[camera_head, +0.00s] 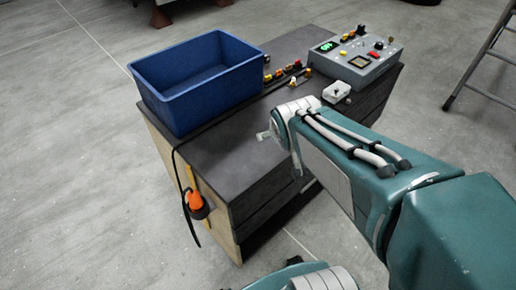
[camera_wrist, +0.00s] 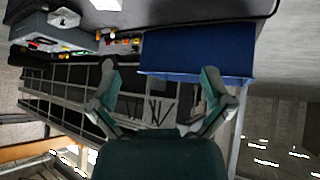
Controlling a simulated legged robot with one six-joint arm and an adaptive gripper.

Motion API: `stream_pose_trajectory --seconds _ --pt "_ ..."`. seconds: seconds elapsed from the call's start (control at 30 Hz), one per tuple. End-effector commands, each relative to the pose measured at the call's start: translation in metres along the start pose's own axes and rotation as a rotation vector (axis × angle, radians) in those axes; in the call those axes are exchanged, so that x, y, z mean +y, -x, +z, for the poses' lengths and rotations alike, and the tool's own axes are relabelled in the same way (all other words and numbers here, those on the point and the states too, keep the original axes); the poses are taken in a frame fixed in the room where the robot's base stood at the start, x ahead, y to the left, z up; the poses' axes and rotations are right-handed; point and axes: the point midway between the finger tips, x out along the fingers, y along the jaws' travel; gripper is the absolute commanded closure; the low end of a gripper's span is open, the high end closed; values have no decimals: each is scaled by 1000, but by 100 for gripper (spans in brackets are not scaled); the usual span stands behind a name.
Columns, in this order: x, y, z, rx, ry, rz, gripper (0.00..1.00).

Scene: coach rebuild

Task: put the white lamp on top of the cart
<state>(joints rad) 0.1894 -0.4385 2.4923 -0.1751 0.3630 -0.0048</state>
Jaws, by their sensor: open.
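The cart (camera_head: 225,160) has a dark top and wooden sides. A small white box with a knob (camera_head: 336,92) sits on its top, in front of the grey control box; in the wrist view the white box (camera_wrist: 63,17) is at the upper left. A smaller white piece (camera_head: 262,136) shows on the cart top beside my arm. I cannot tell whether either is the white lamp. My gripper (camera_wrist: 160,85) is open, with nothing visible between its fingers in the wrist view. In the head view my arm hides the gripper.
A blue bin (camera_head: 165,100) stands on the cart's left part. A grey control box (camera_head: 365,68) stands at its back right, with several small coloured parts (camera_head: 285,73) between. An orange-handled tool (camera_head: 196,203) hangs at the side. A ladder (camera_head: 485,55) stands far right.

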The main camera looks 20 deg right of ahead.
Motion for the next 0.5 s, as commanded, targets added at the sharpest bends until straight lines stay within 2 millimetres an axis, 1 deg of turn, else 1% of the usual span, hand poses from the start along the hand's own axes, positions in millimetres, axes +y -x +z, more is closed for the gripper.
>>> stream_pose_trajectory --seconds 0.03,0.1,0.2,0.23,0.33,0.4,0.5 --pt "-13 21 6 -24 -3 -30 0" --pt "-29 46 19 -77 -10 -75 0" --pt "-46 75 39 -144 -10 -133 0" --pt "-50 82 44 -161 -9 -147 0" --pt "-58 97 56 -201 -6 -181 0" --pt "-60 101 60 -214 -4 -190 0" --pt "-60 102 60 -219 -4 -192 0"
